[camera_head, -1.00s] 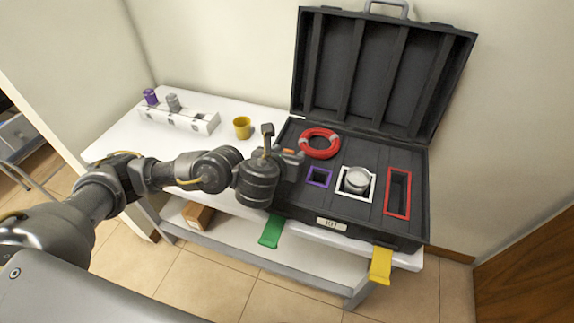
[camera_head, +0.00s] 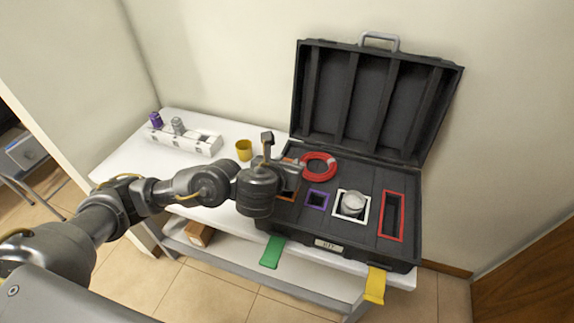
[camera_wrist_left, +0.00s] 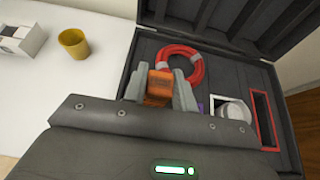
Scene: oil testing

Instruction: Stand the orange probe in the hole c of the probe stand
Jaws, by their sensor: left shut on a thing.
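The probe stand (camera_head: 190,143) is a long white block on the left of the table, with a purple probe (camera_head: 156,119) and a grey probe (camera_head: 178,126) standing at its left part. The right part looks free of probes; I cannot read the hole letters. My left gripper (camera_head: 293,174) is over the left part of the open black case, far to the right of the stand. In the left wrist view it is shut on the orange probe (camera_wrist_left: 159,86), held between its fingers. The probe's lower end is hidden. My right gripper is not in view.
A yellow cup (camera_head: 244,150) stands between the stand and the case (camera_head: 340,238). The case holds a red coil (camera_head: 319,167), a round pale item (camera_head: 353,204) in a white-framed slot, and empty purple- and red-framed slots. Bare table lies in front of the stand.

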